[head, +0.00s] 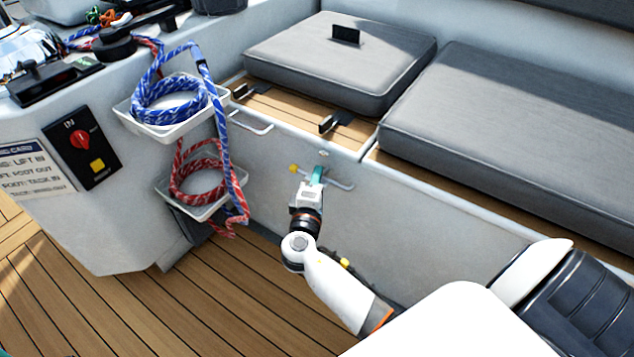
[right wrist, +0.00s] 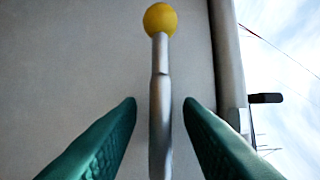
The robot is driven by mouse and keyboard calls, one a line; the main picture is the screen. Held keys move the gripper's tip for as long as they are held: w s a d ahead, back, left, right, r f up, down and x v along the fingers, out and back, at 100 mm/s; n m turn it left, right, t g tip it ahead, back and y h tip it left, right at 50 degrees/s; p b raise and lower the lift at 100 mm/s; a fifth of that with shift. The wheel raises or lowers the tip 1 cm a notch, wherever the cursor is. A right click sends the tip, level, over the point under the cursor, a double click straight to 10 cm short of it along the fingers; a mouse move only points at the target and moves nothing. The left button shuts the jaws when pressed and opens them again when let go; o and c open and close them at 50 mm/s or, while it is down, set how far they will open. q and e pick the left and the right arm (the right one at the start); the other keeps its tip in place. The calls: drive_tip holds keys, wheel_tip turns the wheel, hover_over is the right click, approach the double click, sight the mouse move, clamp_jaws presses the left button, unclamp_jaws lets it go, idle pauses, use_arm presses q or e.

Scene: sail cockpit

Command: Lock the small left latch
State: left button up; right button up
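A small metal latch rod with a yellow ball knob (head: 293,168) is on the pale front wall of the seat locker. In the right wrist view the yellow knob (right wrist: 160,18) tops the upright rod (right wrist: 160,100). My right gripper (head: 318,175) is at that wall, just right of the knob in the head view. Its teal fingers stand apart on either side of the rod, with a gap on each side (right wrist: 160,105). The wrist and fingers hide part of the latch in the head view. A teal sliver at the lower left corner may be my left gripper.
Metal loop handles (head: 250,121) are on the locker wall. Grey cushions (head: 340,62) and black fittings (head: 328,124) are on the seat above. White trays with blue rope (head: 172,103) and red rope (head: 197,170) are at left. The wooden deck (head: 180,305) is clear.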

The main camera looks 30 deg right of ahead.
clamp_jaws()
idle(0.5)
